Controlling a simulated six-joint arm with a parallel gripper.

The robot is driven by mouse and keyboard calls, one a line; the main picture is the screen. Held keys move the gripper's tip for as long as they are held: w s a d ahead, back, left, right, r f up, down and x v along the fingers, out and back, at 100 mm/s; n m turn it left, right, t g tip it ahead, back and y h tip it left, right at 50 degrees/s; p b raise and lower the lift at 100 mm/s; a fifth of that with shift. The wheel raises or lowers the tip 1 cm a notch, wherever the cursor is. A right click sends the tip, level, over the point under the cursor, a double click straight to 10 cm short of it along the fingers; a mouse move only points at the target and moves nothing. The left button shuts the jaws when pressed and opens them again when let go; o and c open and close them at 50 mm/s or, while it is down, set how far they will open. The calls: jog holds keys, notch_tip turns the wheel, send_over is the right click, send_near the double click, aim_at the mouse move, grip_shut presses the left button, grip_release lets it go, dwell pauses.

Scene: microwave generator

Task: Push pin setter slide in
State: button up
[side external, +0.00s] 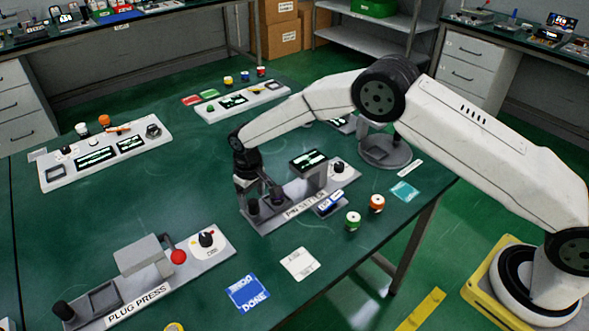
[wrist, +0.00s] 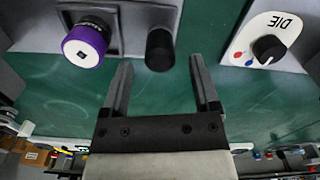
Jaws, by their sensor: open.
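The pin setter (side external: 318,204) is a grey station with a labelled front, a raised block and a dial at its right end. A black cylindrical knob (side external: 253,207) stands at its left end and also shows in the wrist view (wrist: 160,50). Beside the knob, a purple-topped cylinder (wrist: 84,46) sits in a dark square holder; it also shows in the side view (side external: 277,194). My gripper (side external: 246,186) is over the station's left end. In the wrist view my gripper (wrist: 161,64) is open, its fingers apart and the knob just beyond the gap between them. Contact cannot be told.
The plug press (side external: 140,290) stands at the front left. Other panels (side external: 105,152) stand at the back. A green-topped spool (side external: 353,220) and an orange-topped spool (side external: 377,203) are right of the pin setter. A blue DONE card (side external: 247,293) and a white card lie in front.

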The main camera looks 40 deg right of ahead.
jog(key=shift+f, duration=1.45)
grip_shut()
dwell(0.4)
